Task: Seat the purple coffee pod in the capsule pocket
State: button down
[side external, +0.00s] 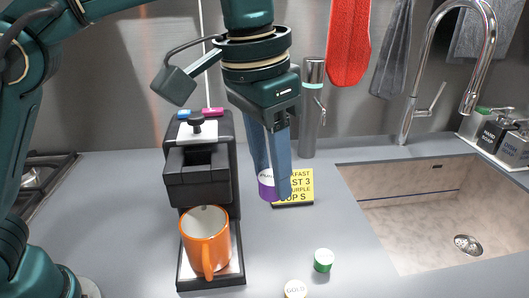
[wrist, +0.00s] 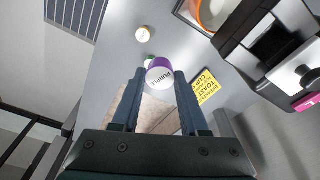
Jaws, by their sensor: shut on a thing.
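The purple coffee pod (side external: 267,191) has a white lid and a purple body. It also shows in the wrist view (wrist: 159,76), with "PURPLE" on the lid. My gripper (side external: 275,190) is shut on it, holding it above the counter to the right of the coffee machine (side external: 228,160). In the wrist view the pod sits between the two fingertips. The capsule pocket (side external: 197,158) is in the machine's black front part, above the orange mug; its inside is dark and hard to make out. The machine also shows at the right of the wrist view (wrist: 262,40).
An orange mug (side external: 205,238) stands on the machine's tray. A green pod (side external: 323,260) and a gold pod (side external: 295,289) stand on the front counter. A yellow note card (side external: 298,187) is behind the gripper. A steel cylinder (side external: 311,120) stands behind; the sink (side external: 430,210) is right.

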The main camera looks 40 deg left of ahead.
jog(key=shift+s+a+r+m, duration=0.75)
jog(key=shift+s+m, duration=1.25)
jog(key=shift+s, duration=1.4)
jog(key=w+a+r+n, duration=0.1)
jog(key=a+r+n, duration=0.25)
jog(key=a, duration=0.45)
jog(key=w+a+r+n+y, duration=0.1)
jog(key=a+r+n, duration=0.1)
jog(key=a+n, duration=0.45)
jog(key=a+r+n, duration=0.2)
jog(key=a+n, duration=0.1)
jog(key=a, duration=0.6)
send_over(194, 144)
jog(key=s+d, duration=0.1)
jog(key=d, duration=0.1)
jog(key=f, duration=0.6)
jog(key=shift+s+f, duration=0.2)
jog(key=shift+f, duration=2.2)
